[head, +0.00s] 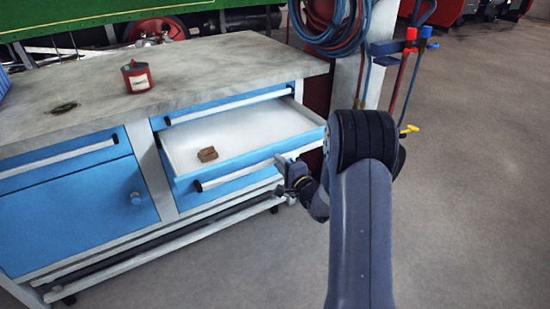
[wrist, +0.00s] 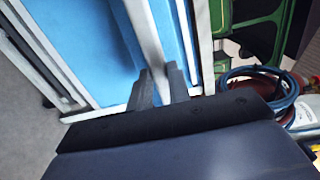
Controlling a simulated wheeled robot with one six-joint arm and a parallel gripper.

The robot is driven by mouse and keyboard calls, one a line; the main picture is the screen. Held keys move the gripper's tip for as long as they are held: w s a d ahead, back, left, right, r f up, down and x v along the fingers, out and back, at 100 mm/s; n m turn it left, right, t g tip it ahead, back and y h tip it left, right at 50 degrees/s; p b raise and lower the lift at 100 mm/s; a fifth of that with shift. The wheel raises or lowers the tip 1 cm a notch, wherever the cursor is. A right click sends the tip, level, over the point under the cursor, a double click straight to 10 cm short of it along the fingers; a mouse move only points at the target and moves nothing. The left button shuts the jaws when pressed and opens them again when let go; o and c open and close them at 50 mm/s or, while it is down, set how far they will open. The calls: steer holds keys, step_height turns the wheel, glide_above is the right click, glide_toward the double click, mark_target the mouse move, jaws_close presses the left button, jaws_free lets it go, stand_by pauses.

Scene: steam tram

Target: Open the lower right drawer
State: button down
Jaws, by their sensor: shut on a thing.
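The lower right drawer (head: 262,152) of the blue and grey workbench stands pulled out, its pale inside showing in the head view. A small brown block (head: 207,154) lies in it. Its long pale handle (head: 235,176) with dark ends runs along the blue front. My gripper (head: 284,168) is at the handle's right end, its fingers partly hidden by my arm. In the wrist view my gripper's dark fingers (wrist: 160,84) are closed around the pale handle bar (wrist: 143,30). The upper right drawer (head: 225,104) above is shut.
A red can (head: 137,76) and a dark flat item (head: 62,108) are on the worktop (head: 190,70). A left drawer (head: 65,158) and cabinet door (head: 85,215) are shut. Hoses (head: 335,25) hang on a post at the right. The floor (head: 470,180) right of the bench is clear.

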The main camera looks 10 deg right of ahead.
steer(key=v, duration=0.6)
steer(key=shift+s, duration=0.1)
steer(key=c, duration=1.3)
jaws_free()
steer(key=p+v, duration=0.1)
steer(key=v, duration=0.9)
steer(key=shift+s+d, duration=0.1)
steer(key=shift+s, duration=0.25)
steer(key=b+x, duration=0.1)
steer(key=x, duration=1.1)
steer(key=shift+w, duration=0.25)
